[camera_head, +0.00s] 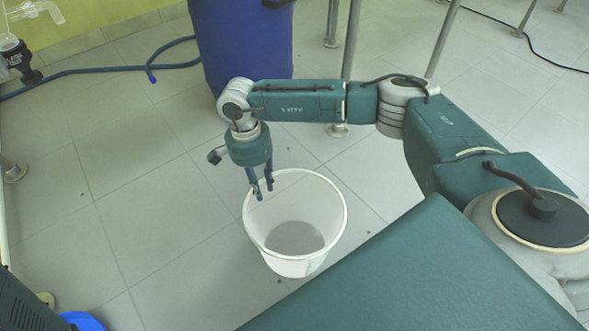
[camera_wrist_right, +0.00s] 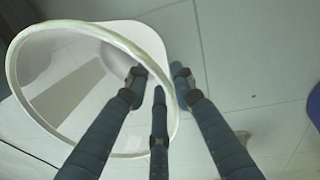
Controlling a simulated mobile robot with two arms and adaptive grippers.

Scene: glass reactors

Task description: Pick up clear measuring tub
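The clear measuring tub (camera_head: 295,222) shows as a whitish, bucket-like container with a round rim, upright on the tiled floor, its wide mouth facing up. It also shows in the right wrist view (camera_wrist_right: 85,75). My right gripper (camera_head: 264,193) points down at the tub's upper left rim. In the right wrist view my right gripper (camera_wrist_right: 158,82) has its fingers spread apart on the two sides of the rim, with nothing clamped between them. Whether a finger touches the wall I cannot tell. My left gripper is not in view.
A large blue barrel (camera_head: 240,45) stands behind my right arm. Metal legs (camera_head: 352,40) stand on the floor near it. A blue hose (camera_head: 110,70) runs along the floor at upper left. The floor left of the tub is clear.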

